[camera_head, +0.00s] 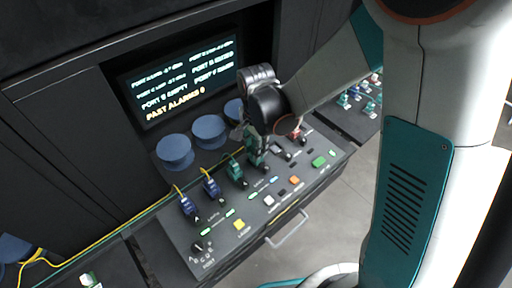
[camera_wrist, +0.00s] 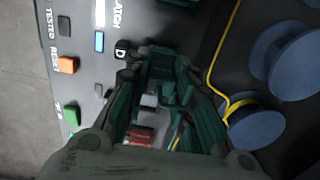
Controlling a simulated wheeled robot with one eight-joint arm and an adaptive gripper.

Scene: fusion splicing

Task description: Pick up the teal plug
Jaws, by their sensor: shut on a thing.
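A teal plug (camera_head: 258,164) sits at a slot on the sloped console, right of another teal plug (camera_head: 237,171). My gripper (camera_head: 257,146) comes down over it from above and is shut on it. In the wrist view, my gripper's fingers (camera_wrist: 163,100) stand on both sides of the teal plug (camera_wrist: 162,66), beside the label D. The fingers hide part of the plug, and I cannot tell whether it is clear of its slot.
Blue plugs (camera_head: 211,187) with yellow cables stand to the left. A red plug (camera_head: 297,136) is to the right. Blue round spools (camera_head: 175,152) line the back below the screen (camera_head: 185,80). Buttons such as the orange one (camera_wrist: 67,65) are on the console front.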

